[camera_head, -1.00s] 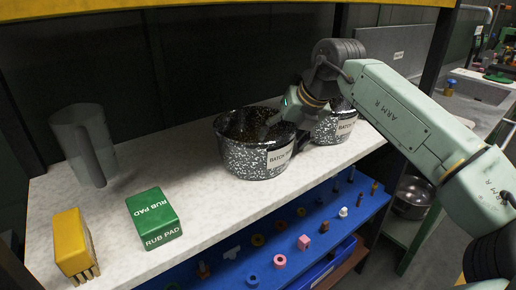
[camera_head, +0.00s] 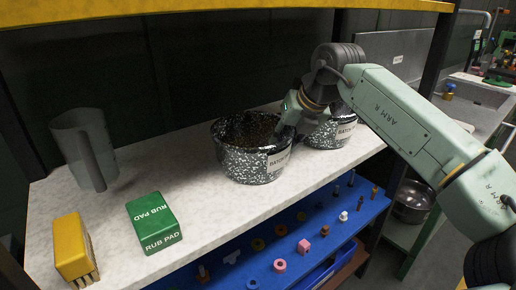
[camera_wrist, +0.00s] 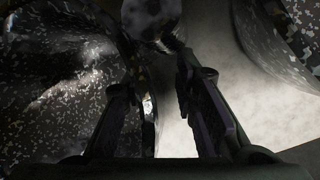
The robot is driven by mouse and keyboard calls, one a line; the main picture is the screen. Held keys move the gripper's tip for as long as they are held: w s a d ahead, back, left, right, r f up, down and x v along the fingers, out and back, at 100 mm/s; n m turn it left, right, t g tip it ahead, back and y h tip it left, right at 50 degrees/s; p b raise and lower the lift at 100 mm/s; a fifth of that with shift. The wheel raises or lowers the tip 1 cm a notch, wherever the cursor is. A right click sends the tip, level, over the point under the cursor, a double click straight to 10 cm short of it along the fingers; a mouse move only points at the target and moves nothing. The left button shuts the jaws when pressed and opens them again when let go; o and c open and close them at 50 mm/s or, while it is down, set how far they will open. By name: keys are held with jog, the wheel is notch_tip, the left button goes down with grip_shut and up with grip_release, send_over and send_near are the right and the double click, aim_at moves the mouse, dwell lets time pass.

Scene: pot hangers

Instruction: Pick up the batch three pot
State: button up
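Two black-and-white speckled pots stand on the pale shelf top (camera_head: 190,185) in the head view. The nearer pot (camera_head: 240,160) has a white label starting "BATCH"; its number cannot be read. The other pot (camera_head: 322,138), also labelled, stands behind it to the right, partly hidden by my arm. My gripper (camera_wrist: 155,85) is open at the nearer pot's back right rim. In the wrist view, the nearer pot (camera_wrist: 55,75) fills the left side, with its wall seemingly between the fingers and a bright gap beside the right finger. The other pot (camera_wrist: 285,30) shows at upper right.
A clear pitcher (camera_head: 85,150), a green rub pad box (camera_head: 152,222) and a yellow brush (camera_head: 73,250) stand to the left. A blue lower shelf (camera_head: 330,225) holds several small parts. A metal bowl (camera_head: 411,203) sits lower right.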

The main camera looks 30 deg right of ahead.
grip_shut()
jog(key=shift+w+r, duration=0.1)
dwell(0.6)
